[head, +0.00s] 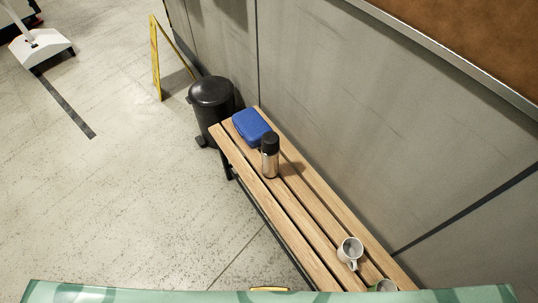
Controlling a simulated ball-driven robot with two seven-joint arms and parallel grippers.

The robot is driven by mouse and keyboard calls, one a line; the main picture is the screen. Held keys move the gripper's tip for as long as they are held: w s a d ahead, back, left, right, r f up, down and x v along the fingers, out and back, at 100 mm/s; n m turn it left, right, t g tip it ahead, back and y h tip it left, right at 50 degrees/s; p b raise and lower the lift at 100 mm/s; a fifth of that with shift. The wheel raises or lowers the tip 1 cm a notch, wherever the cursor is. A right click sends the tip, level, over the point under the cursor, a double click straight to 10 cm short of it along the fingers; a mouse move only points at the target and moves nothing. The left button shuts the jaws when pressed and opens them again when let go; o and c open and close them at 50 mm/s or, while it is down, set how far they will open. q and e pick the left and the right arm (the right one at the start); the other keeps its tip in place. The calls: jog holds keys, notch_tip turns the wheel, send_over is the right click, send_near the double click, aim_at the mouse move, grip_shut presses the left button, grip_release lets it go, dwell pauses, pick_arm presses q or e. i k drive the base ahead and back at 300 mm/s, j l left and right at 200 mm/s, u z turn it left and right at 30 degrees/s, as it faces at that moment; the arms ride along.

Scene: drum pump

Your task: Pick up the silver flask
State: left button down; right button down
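The silver flask (270,160) stands upright on the slatted wooden bench (301,207). It has a black lid and a shiny metal body. A blue box (251,127) lies on the bench just behind it, toward the bench's far end. Neither of my grippers shows in the head view, so their states are hidden.
A white mug (349,252) stands on the bench nearer to me, with another mug (384,286) partly cut off below it. A black pedal bin (212,105) stands past the far end. A grey wall (360,120) runs along the right.

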aim_at(270, 163)
jog(key=i+j+z, duration=0.1)
jog(key=j+z, duration=0.25)
jog(key=j, duration=0.8)
jog(key=j+z, duration=0.35)
jog(key=j, duration=0.8)
jog(key=k, duration=0.05)
